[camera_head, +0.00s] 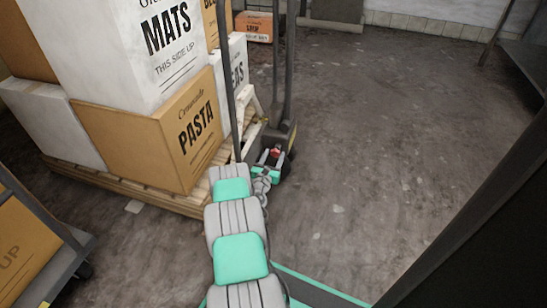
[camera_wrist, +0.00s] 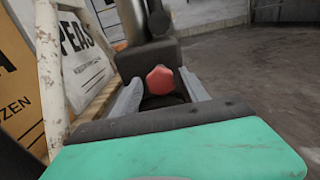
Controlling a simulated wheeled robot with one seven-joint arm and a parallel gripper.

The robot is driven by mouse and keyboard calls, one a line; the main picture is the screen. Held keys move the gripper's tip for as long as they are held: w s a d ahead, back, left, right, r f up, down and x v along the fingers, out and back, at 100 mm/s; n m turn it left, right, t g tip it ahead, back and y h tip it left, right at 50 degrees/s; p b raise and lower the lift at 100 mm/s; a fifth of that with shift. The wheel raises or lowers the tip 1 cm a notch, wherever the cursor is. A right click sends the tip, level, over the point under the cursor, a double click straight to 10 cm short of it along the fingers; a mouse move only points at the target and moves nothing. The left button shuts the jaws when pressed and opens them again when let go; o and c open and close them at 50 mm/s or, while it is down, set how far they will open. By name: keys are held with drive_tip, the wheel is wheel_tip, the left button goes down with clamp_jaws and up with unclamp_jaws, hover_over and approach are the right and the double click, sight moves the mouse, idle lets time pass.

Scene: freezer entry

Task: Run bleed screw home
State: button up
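The bleed screw appears as a small red hexagonal head (camera_wrist: 160,80) on a dark block in the wrist view, in the middle of the picture. In the head view it is a small red spot (camera_head: 275,152) at the far end of my arm. My gripper (camera_wrist: 161,92) has its two grey fingers apart, one on each side of the red head. It also shows in the head view (camera_head: 272,157), low beside the pallet jack (camera_head: 287,120). A gap seems to show between each finger and the head; contact cannot be told. The screw's thread is hidden.
A wooden pallet (camera_head: 140,190) with stacked boxes, including a PASTA box (camera_head: 165,140), stands close on the left. The jack's upright handle bars (camera_head: 279,60) rise beside my gripper. A trolley (camera_head: 55,250) stands at lower left. Floor (camera_head: 390,130) on the right is clear.

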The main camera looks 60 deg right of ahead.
clamp_jaws()
idle(0.3)
drive_tip(key=shift+m, duration=0.3)
